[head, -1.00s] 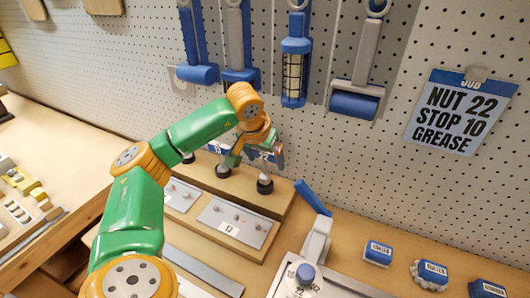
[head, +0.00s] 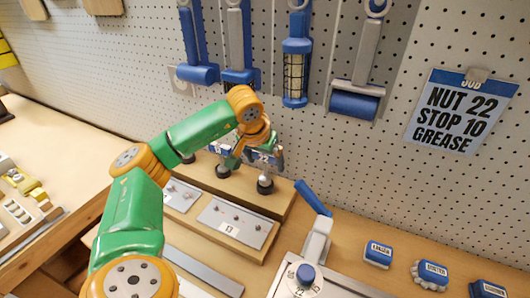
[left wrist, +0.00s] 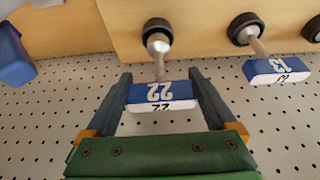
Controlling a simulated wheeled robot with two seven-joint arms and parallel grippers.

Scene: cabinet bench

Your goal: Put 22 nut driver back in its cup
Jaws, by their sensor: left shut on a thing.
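The 22 nut driver (left wrist: 160,94) has a blue handle with a white 22 label and a metal shaft. My left gripper (left wrist: 162,92) is shut on its handle, with one finger on each side. The driver also shows in the head view (head: 264,158), below my left gripper (head: 260,150). Its socket end is at the mouth of a dark round cup (left wrist: 157,27) on the wooden block. The cup also shows in the head view (head: 265,188). I cannot tell how deep the socket sits. My right gripper is not in view.
The blue 13 driver (left wrist: 278,68) stands in the neighbouring cup (left wrist: 245,27). Blue-handled tools (head: 297,60) hang on the pegboard behind. A job card (head: 460,110) reads NUT 22, STOP 10, GREASE. A dial tool (head: 306,274) and several blue labelled items (head: 378,254) are at the right.

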